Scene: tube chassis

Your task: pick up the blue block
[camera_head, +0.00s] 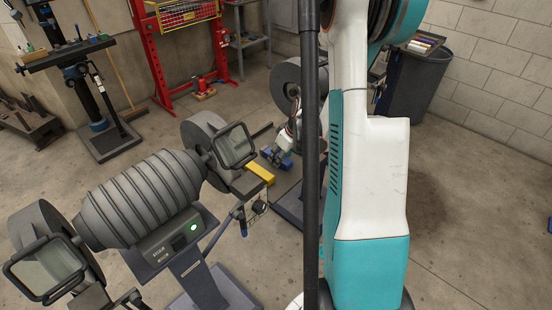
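The blue block (286,163) is small in the head view, just behind a yellow block (260,173), on a dark flat surface (284,186) beside the grinder. My gripper (276,153) is at the blue block, pointing down, and partly covers it. The gripper's fingers are too small and too much overlapped to show whether they are open or shut, or whether they touch the block.
A grey bench grinder (145,200) with clear eye shields stands on a pedestal at left front. A red press frame (163,60) and a dark drill stand (92,100) are behind. A dark bin (415,85) stands at the back right. The right floor is mostly clear.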

